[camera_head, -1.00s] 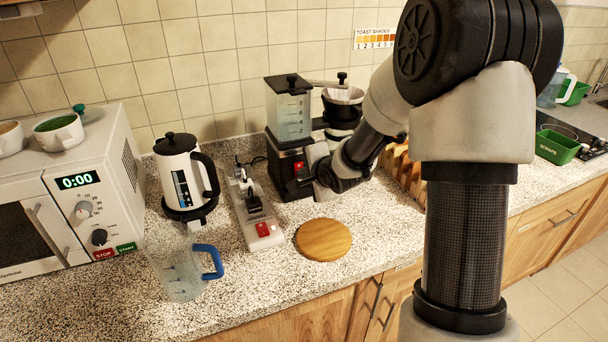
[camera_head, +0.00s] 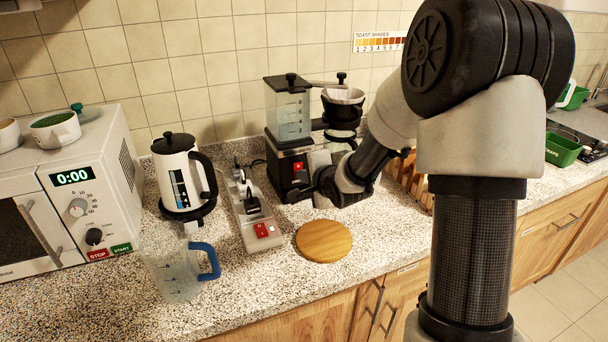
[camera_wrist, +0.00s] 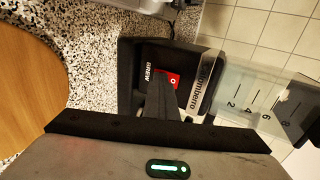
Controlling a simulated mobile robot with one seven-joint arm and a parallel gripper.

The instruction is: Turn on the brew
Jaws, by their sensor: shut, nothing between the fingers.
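The coffee maker (camera_head: 291,170) stands on the counter against the tiled wall, with a clear water tank, a dark base and a red switch (camera_head: 298,167) on its front. In the wrist view the red switch (camera_wrist: 174,79) sits beside the white word BREW on the black panel. My gripper (camera_head: 292,195) is shut and empty, in front of and slightly below the switch in the head view. In the wrist view the dark fingers of my gripper (camera_wrist: 160,88) overlap part of the switch. I cannot tell whether they touch it, or whether the switch is lit.
A power strip (camera_head: 250,212) with its own red switch lies left of the coffee maker. A round wooden board (camera_head: 324,240) lies in front. A white kettle (camera_head: 181,172), a clear jug (camera_head: 172,268) and a microwave (camera_head: 70,190) stand further left.

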